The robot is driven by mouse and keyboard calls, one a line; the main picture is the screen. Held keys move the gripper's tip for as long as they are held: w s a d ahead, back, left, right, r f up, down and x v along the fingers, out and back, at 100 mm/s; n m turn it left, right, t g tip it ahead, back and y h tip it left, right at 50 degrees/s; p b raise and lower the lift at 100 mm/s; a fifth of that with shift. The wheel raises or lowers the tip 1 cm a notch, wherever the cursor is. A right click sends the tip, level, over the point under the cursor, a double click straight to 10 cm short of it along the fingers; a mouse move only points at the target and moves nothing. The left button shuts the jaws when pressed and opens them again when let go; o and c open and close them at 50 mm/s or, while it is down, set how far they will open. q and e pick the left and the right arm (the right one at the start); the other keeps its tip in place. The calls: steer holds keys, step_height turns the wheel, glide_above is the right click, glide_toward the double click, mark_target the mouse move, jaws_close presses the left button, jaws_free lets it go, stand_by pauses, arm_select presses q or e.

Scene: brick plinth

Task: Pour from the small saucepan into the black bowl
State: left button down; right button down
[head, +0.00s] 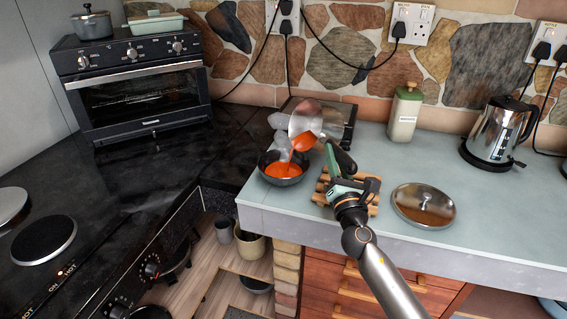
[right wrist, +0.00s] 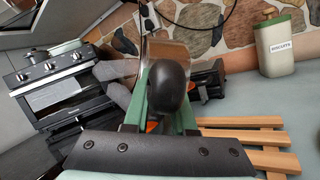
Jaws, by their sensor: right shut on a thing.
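The small saucepan (head: 305,118) is a steel pan tilted over the black bowl in the head view. Orange-red liquid runs from its rim down into the bowl. The black bowl (head: 283,180) stands upright on the counter near its left corner, with orange-red liquid inside. My right gripper (head: 338,165) is shut on the saucepan's black handle (right wrist: 169,88), which shows end-on between the fingers in the right wrist view. The saucepan's body is mostly hidden behind the handle there, and the bowl is not visible in that view. My left gripper is not in view.
A wooden slatted trivet (head: 322,191) lies right of the bowl, partly under my right gripper. A steel lid (head: 423,205) lies further right. A biscuit jar (head: 405,113) and a kettle (head: 497,132) stand behind. The counter's front edge is close to the bowl.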

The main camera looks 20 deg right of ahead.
steer(key=shift+a+r+n+t+y+b, duration=0.3)
steer(key=shift+a+r+n+t+b, duration=0.1)
steer(key=shift+n, duration=0.4)
stand_by(0.4)
steer(key=shift+s+a+f+n+t+y+b, duration=0.15)
steer(key=shift+a+f+n+y+b, duration=0.15)
steer(key=shift+a+n+b, duration=0.25)
steer(key=shift+s+a+f+n+t+y+b, duration=0.1)
steer(key=shift+a+f+n+t+y+b, duration=0.15)
steer(key=shift+a+n+b, duration=0.25)
stand_by(0.3)
steer(key=shift+a+n+y+b, duration=0.2)
steer(key=shift+a+n+y, duration=0.1)
steer(key=shift+n, duration=0.35)
steer(key=shift+a+n+y+b, duration=0.2)
steer(key=shift+n+y, duration=0.05)
steer(key=shift+n, duration=0.35)
steer(key=shift+s+a+n+t+y+b, duration=0.15)
steer(key=shift+a+n+y+b, duration=0.35)
steer(key=shift+n, duration=0.55)
steer(key=shift+a+n+t+y+b, duration=0.15)
steer(key=shift+a+n+y, duration=0.2)
steer(key=shift+n+y, duration=0.55)
stand_by(0.4)
